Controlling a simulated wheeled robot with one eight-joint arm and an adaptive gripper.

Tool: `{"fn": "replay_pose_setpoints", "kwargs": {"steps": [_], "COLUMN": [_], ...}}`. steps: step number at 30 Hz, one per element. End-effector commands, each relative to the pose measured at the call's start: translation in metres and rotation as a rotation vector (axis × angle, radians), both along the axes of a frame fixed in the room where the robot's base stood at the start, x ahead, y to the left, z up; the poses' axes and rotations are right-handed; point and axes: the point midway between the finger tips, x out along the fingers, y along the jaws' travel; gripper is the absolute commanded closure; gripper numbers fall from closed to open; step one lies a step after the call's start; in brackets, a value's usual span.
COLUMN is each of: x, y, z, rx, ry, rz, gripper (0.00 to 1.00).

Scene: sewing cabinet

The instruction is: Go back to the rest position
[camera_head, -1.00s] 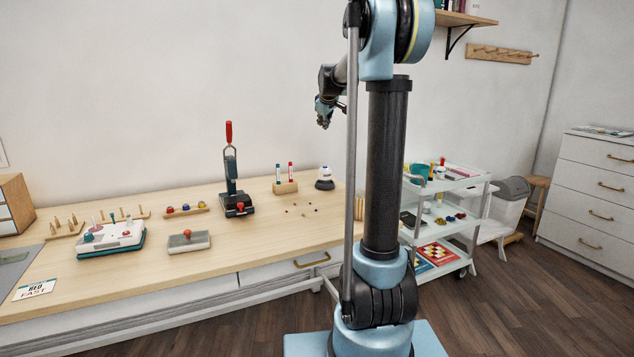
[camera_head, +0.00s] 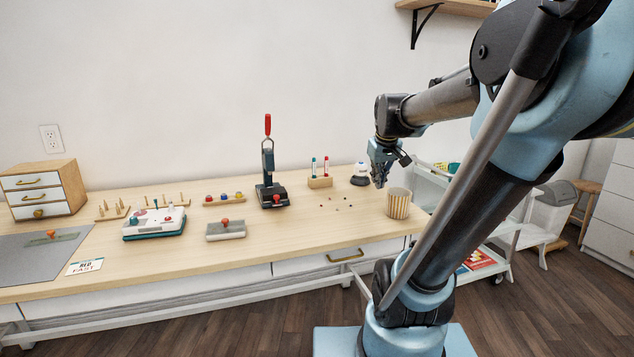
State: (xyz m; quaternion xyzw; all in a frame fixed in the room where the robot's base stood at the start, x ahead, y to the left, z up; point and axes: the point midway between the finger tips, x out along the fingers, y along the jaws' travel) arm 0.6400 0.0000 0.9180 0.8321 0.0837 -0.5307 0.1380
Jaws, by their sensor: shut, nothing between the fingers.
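My gripper (camera_head: 380,181) is at the end of my arm, over the right end of the wooden table (camera_head: 300,240). It points down and is small in the view. It is shut with nothing in it. It appears just above and left of a striped cup (camera_head: 398,204) on the table; I cannot tell the exact gap. My arm reaches in from the right and hides part of the shelf cart behind it.
A press with a red handle (camera_head: 268,165), a test-tube rack (camera_head: 320,182) and a white-and-black device (camera_head: 360,175) stand on the table. Small beads lie nearby. A white cart (camera_head: 510,222) stands to the right. A small drawer box (camera_head: 43,190) is at the left.

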Motion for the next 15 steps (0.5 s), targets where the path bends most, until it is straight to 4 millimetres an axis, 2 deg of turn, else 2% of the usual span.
{"fn": "replay_pose_setpoints", "kwargs": {"steps": [1,6,12,15], "x": [-0.021,-0.081,-0.148,-0.174], "y": [0.000,-0.001,-0.001,-0.001], "z": [-0.012,-0.052,-0.102,-0.124], "rx": [0.010,0.042,0.074,0.086], "ry": [0.019,0.085,0.161,0.193], "rz": [-0.021,-0.099,-0.191,-0.231], "gripper": [1.00,1.00,1.00,1.00]}}
